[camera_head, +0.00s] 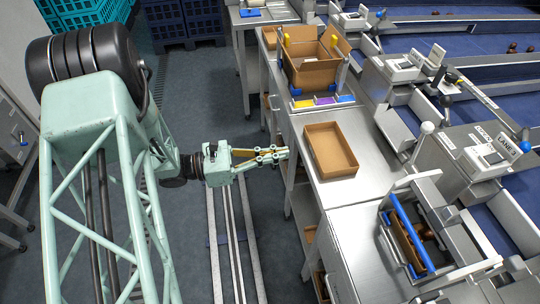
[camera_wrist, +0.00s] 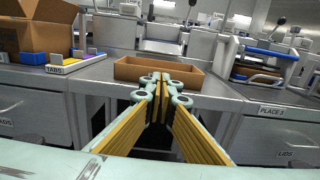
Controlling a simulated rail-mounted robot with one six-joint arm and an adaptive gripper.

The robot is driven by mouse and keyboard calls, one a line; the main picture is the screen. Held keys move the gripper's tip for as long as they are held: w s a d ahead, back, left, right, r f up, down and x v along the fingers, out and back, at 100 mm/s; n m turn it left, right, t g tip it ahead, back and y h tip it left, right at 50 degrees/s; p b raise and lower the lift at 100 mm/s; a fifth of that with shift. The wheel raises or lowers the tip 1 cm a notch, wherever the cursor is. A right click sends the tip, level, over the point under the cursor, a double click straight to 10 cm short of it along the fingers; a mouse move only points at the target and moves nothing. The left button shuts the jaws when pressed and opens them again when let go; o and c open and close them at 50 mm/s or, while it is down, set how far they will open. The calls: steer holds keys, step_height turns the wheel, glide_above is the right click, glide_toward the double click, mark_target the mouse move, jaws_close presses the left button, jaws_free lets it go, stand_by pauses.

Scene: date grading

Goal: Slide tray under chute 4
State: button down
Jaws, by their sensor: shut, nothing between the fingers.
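A shallow open brown cardboard tray (camera_head: 331,149) lies on the steel bench, and it shows straight ahead in the wrist view (camera_wrist: 190,79). It looks empty. My gripper (camera_head: 283,153) is shut and empty in front of the bench edge, left of the tray and apart from it. In the wrist view its fingertips (camera_wrist: 161,80) overlap the tray's near wall. Several chutes stand along the right side of the head view. One station (camera_head: 412,236) with blue bars has a brown tray with dark items in it. I cannot read which chute is number 4.
A larger open cardboard box (camera_head: 312,73) stands farther back on the bench, with a coloured label holder (camera_head: 325,101) in front of it. Bare steel bench (camera_head: 350,203) lies between the tray and the blue-barred station. Teal and dark blue crates stand at the back left.

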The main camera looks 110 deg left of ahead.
mark_target(313, 148)
steer(key=shift+b+x, duration=0.5)
steer(key=shift+x, duration=3.15)
